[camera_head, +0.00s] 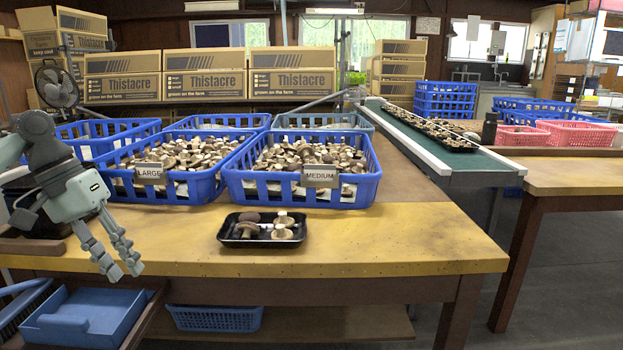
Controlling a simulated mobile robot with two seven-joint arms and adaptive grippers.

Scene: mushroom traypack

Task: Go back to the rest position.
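My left gripper (125,267) hangs at the left, in front of the wooden table (330,240), with its fingers pointing down. Its two fingers are apart with nothing between them. A black tray (238,241) with several mushrooms lies on the table near its front edge, well to the right of the gripper. A blue crate marked LARGE (205,188) and a blue crate marked MEDIUM (265,190), both full of mushrooms, stand behind the tray. My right gripper is out of the picture.
A green conveyor (462,162) carries filled trays on the right. Empty blue crates (325,121) stand at the back of the table. A blue dustpan (80,318) lies low at the left. The table's front right part is clear.

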